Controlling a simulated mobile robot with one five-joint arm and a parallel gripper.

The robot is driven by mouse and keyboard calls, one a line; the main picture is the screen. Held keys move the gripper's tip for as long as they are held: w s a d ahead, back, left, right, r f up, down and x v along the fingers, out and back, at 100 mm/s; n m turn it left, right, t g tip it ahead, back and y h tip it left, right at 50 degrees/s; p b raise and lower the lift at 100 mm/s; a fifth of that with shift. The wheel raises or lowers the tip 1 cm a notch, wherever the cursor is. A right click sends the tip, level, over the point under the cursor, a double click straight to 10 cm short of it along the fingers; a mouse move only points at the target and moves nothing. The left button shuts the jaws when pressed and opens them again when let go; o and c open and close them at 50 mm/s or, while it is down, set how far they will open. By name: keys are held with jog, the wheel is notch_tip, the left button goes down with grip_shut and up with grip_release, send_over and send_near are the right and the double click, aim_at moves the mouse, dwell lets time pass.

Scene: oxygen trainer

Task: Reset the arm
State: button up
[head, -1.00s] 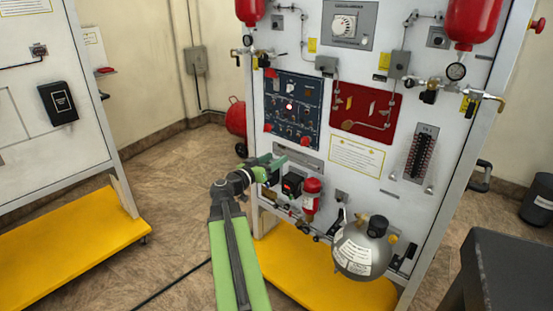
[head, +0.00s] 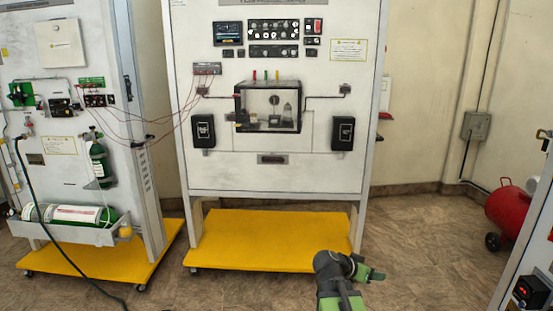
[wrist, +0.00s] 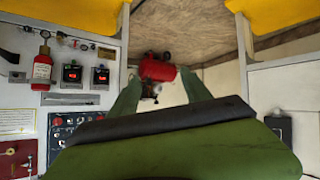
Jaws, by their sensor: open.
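My gripper (head: 369,275) shows low in the head view, to the right of centre, with part of my green and black arm below it. It is over the brown floor, by the right end of a yellow base. In the wrist view its two green fingers (wrist: 161,95) stand apart with nothing held between them. That view is upside down. A red tank (wrist: 157,70) shows beyond the fingers, well away from them.
A white trainer panel (head: 275,175) on a yellow wheeled base (head: 265,240) stands ahead. Another panel with green cylinders (head: 99,160) is at left. A red compressor tank (head: 508,208) and a panel edge are at right. Open floor (head: 430,240) lies between.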

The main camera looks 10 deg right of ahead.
jog(key=s+a+f+n+g+y, duration=0.15)
jog(key=a+f+n+y, duration=0.25)
jog(key=a, duration=0.5)
jog(key=s+a+f+n+g+y, duration=0.1)
jog(key=s+a+f+n+y, duration=0.25)
jog(key=a, duration=0.65)
jog(key=s+a+f+n+g+y, duration=0.2)
jog(key=a+f+n+y, duration=0.15)
jog(key=a, duration=0.55)
notch_tip(320, 180, up, 16)
jog(key=p, duration=1.5)
jog(key=shift+n+t+p, duration=0.3)
jog(key=shift+t, duration=0.05)
jog(key=shift+f, duration=0.1)
jog(key=shift+c, duration=0.5)
